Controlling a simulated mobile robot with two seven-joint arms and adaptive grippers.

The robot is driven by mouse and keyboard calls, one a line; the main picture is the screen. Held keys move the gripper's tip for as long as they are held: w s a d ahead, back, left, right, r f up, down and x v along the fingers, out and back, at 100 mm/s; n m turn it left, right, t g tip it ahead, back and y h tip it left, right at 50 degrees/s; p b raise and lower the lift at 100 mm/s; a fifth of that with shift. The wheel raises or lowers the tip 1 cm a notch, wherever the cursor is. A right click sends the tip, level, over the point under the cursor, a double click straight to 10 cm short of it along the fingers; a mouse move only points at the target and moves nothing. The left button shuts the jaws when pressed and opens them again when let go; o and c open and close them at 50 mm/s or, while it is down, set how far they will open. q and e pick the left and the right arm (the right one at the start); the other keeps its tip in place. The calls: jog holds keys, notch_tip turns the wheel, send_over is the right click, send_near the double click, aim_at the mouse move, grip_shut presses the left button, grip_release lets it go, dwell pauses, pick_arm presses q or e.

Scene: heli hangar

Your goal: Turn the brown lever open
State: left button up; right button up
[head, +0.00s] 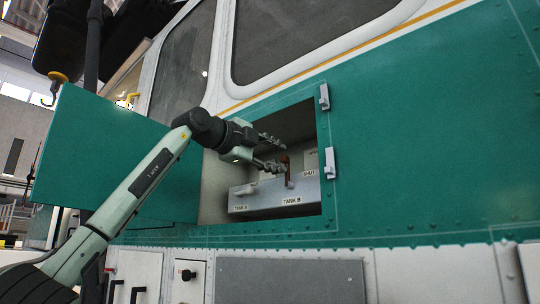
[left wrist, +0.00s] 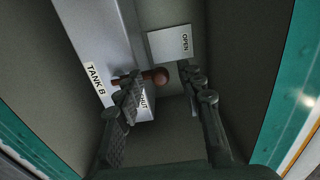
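The brown lever (head: 287,164) stands up from the grey valve box (head: 262,200), above the TANK B label, inside an open recess in the green fuselage. In the left wrist view its round brown knob (left wrist: 160,76) shows between the fingers. The left finger crosses in front of the lever's shaft; I cannot tell whether they touch. My left gripper (head: 281,157) is open, with its fingers reaching into the recess around the lever's top. An OPEN plate (left wrist: 170,43) and a partly hidden SHUT plate (left wrist: 144,104) lie on either side of the lever. My right gripper is not in view.
A green hatch door (head: 110,155) hangs open left of the recess. Small grey latches (head: 330,162) sit on the right edge of the recess. A pale handle (head: 244,189) is above the TANK A label on the same box. The recess walls stand close around the gripper.

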pick_arm(q)
jog(key=v, duration=1.2)
